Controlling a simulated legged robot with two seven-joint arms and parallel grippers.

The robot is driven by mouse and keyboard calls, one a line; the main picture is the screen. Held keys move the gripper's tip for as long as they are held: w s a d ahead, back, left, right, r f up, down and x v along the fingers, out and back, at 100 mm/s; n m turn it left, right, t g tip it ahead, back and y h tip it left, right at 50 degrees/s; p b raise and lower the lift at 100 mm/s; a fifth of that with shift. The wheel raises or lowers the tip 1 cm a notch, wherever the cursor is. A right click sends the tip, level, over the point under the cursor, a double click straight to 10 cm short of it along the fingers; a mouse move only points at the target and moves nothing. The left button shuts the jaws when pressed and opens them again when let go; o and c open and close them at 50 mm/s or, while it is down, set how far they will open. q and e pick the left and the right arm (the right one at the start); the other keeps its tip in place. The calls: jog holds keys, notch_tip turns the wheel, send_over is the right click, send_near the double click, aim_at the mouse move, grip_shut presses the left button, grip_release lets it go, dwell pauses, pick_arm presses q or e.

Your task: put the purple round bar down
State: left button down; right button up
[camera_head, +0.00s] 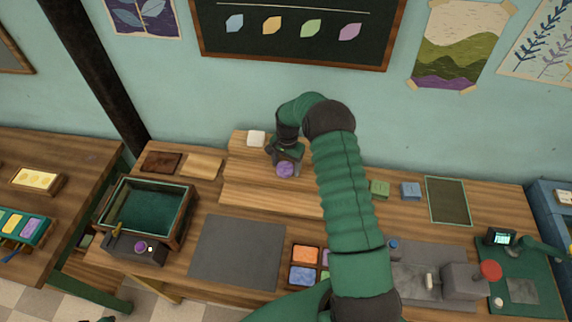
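The purple round bar (285,170) shows at the fingertips of my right gripper (286,160), over the stepped wooden rack (265,195) at the back of the table. The gripper appears shut on the bar, with the fingers partly hidden by the gripper body. I cannot tell whether the bar touches the rack. My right arm comes up from the bottom and hides the rack's right part.
A white bar (256,138) sits on the rack's upper step. Green (379,188) and blue (411,190) bars stand right of my arm. A green-lined box (183,218) stands left. The grey mat (238,252) in front is clear.

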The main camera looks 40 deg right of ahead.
aim_at(286, 167)
jog(key=shift+o, duration=0.3)
jog(key=shift+a+r, duration=0.25)
jog(key=shift+a, duration=0.15)
jog(key=shift+w+r, duration=0.1)
jog(key=shift+r, duration=0.2)
pick_arm(q)
jog(key=f+b, duration=0.3)
jog(key=shift+a+f, duration=0.3)
jog(key=shift+a, duration=0.05)
pick_arm(e)
notch_tip(286, 167, up, 11)
jog(key=shift+s+d, duration=0.15)
jog(key=shift+s, duration=0.1)
jog(key=shift+d, duration=0.1)
